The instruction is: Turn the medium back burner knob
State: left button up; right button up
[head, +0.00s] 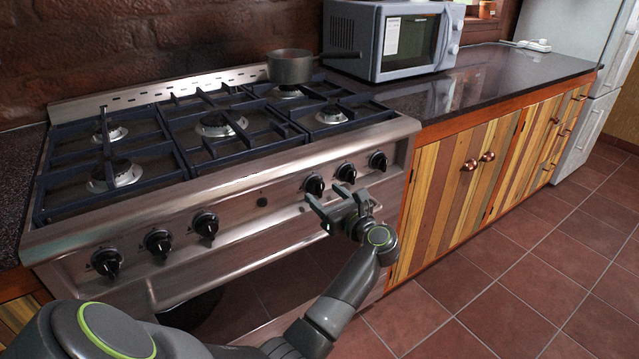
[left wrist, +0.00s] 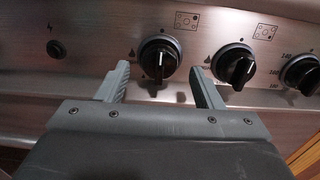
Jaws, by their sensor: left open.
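The stove (head: 230,185) has black knobs along its steel front panel. The knob just right of the small round button is a black knob (head: 314,184); it also shows upright in the left wrist view (left wrist: 159,60), with a small burner diagram at its upper right. Two more knobs (head: 346,172) (head: 378,160) sit to its right. Which knob the task means cannot be read from the markings. My left gripper (head: 330,203) is open and empty in front of the panel. In the left wrist view its fingers (left wrist: 162,84) stand either side of and below that first knob, apparently not touching it.
Several knobs, such as one (head: 206,224), sit on the panel's left half. A small button (head: 262,201) lies between the groups. A pot (head: 290,66) stands on the back right burner. A microwave (head: 400,40) stands on the dark counter (head: 480,75). The tiled floor (head: 500,270) is clear.

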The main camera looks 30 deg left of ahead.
pick_arm(q)
jog(key=shift+x, duration=0.8)
pick_arm(e)
jog(key=shift+w+a+f, duration=0.1)
jog(key=shift+a+f, duration=0.1)
jog(key=shift+f, duration=0.15)
pick_arm(q)
jog(key=shift+c, duration=0.3)
jog(key=c, duration=0.9)
